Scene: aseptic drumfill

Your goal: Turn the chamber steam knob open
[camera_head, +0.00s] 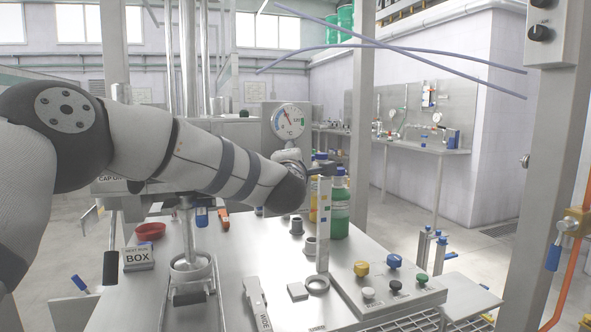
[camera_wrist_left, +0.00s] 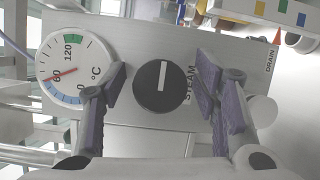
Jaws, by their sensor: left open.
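The steam knob (camera_wrist_left: 151,98) is a round black dial with a white line, on a grey metal panel (camera_wrist_left: 140,45) beside the word STEAM. Its white line stands upright in the left wrist view. My left gripper (camera_wrist_left: 162,78) is open, with one finger on each side of the knob; I see gaps between the fingers and the knob. In the head view my left arm reaches to the panel below the dial gauge (camera_head: 288,120) and hides the knob. The gauge also shows in the wrist view (camera_wrist_left: 75,62), left of the knob. My right gripper is not in view.
A DRAIN label (camera_wrist_left: 272,57) is right of the knob. A post (camera_head: 545,130) stands at right.

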